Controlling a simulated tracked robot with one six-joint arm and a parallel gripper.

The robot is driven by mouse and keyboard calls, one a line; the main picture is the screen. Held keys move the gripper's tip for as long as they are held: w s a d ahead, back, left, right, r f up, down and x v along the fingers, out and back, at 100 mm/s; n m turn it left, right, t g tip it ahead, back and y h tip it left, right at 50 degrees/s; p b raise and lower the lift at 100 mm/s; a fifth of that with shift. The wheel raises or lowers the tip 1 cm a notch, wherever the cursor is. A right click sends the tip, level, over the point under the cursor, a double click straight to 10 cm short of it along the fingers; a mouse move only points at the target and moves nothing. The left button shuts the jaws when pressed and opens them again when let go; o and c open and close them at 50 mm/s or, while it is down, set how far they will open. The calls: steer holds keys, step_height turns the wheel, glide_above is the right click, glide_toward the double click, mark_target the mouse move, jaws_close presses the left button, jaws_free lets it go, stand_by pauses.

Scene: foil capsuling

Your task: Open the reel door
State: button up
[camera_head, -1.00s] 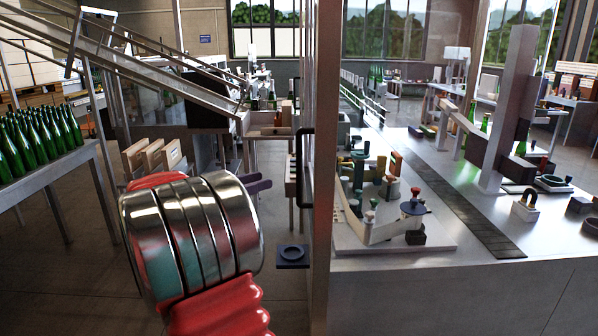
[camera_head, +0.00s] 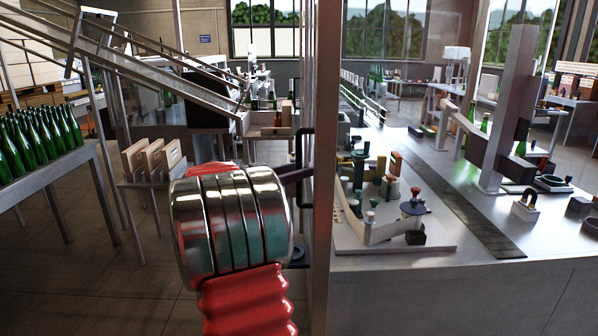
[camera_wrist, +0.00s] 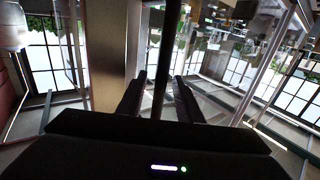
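The dark bar handle (camera_head: 299,150) of the reel door stands upright on the left side of a tall metal upright (camera_head: 322,200). I cannot make out the door panel's outline. My gripper (camera_head: 300,174) reaches the handle from the left, behind my own red and chrome arm. In the wrist view the handle (camera_wrist: 167,50) runs down between the two dark fingers of my gripper (camera_wrist: 159,98). The fingers are apart, with gaps on both sides of the bar. The lower part of the handle is hidden behind the gripper body.
A steel bench (camera_head: 440,240) with small fittings fills the right side. A table of green bottles (camera_head: 40,185) stands at the left. Open floor (camera_head: 90,270) lies at the lower left.

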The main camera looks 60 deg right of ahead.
steer(key=shift+s+d, duration=0.15)
steer(key=shift+d, duration=0.05)
steer(key=shift+c, duration=0.5)
jaws_close()
steer(key=shift+a, duration=0.1)
